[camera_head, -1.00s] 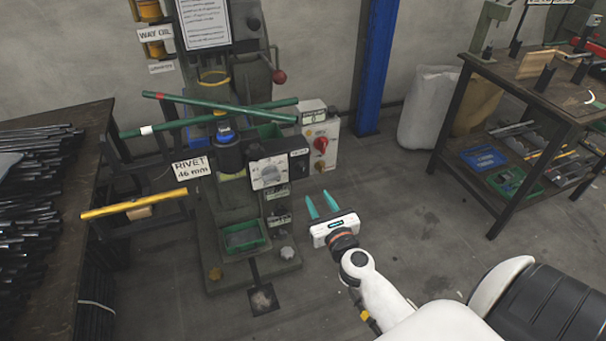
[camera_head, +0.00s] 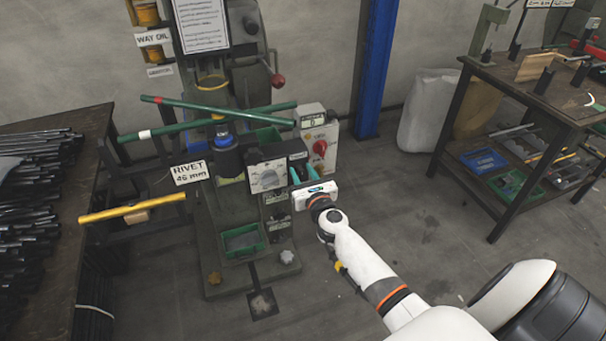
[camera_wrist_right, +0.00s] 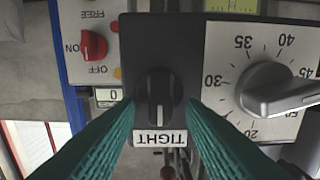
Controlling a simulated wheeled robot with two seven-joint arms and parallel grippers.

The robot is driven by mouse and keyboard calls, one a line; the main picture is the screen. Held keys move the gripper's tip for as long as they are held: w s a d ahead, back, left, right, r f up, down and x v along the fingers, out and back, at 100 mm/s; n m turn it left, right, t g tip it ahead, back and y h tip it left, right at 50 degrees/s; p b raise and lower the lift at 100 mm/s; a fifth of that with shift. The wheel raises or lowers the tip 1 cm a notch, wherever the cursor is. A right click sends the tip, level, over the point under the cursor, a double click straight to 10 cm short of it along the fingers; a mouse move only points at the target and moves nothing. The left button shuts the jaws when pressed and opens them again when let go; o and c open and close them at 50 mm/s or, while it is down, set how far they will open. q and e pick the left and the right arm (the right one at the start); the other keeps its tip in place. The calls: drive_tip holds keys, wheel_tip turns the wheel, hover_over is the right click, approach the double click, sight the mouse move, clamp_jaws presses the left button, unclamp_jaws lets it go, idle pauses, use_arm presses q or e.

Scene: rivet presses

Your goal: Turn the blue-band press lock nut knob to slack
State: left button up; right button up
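The press (camera_head: 225,215) stands at centre left; a blue band (camera_head: 222,140) shows on its ram head. In the right wrist view the lock nut knob (camera_wrist_right: 157,90) is black, on a dark plate, its white mark pointing to a label reading TIGHT (camera_wrist_right: 160,138), seen upside down. My right gripper (camera_head: 303,172) is in front of the press's control boxes, and its fingers partly hide the plate in the head view. In the right wrist view its teal fingers (camera_wrist_right: 163,105) are apart, one on either side of the knob, with no clear contact. My left gripper is not in view.
A dial with numbers and a grey pointer knob (camera_wrist_right: 280,92) sits close beside the plate. A box with a red switch (camera_wrist_right: 94,43) is on the other side. A red-knobbed lever (camera_head: 278,78) is above. Floor to the right is clear up to the workbench (camera_head: 520,95).

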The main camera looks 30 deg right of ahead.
drive_tip(key=shift+c, duration=0.4)
clamp_jaws()
drive_tip(key=shift+n, duration=0.3)
drive_tip(key=n, duration=0.1)
drive_tip(key=n+p, duration=0.1)
drive_tip(key=shift+a+n, duration=0.25)
drive_tip(key=shift+n, duration=0.15)
drive_tip(key=n, duration=0.3)
drive_tip(key=n+p, duration=0.1)
drive_tip(key=n, duration=0.1)
drive_tip(key=shift+w+a+f, duration=0.1)
drive_tip(key=shift+a+f, duration=0.05)
drive_tip(key=shift+a, duration=0.1)
drive_tip(key=shift+a+f+n+p, duration=0.1)
drive_tip(key=shift+f+n+p, duration=0.15)
drive_tip(key=shift+n, duration=1.35)
drive_tip(key=shift+a+f+n+p, duration=0.1)
drive_tip(key=shift+n+p, duration=0.2)
drive_tip(key=shift+n, duration=1.3)
drive_tip(key=shift+f+n+p, duration=0.2)
drive_tip(key=shift+n+p, duration=0.05)
drive_tip(key=shift+n, duration=1.35)
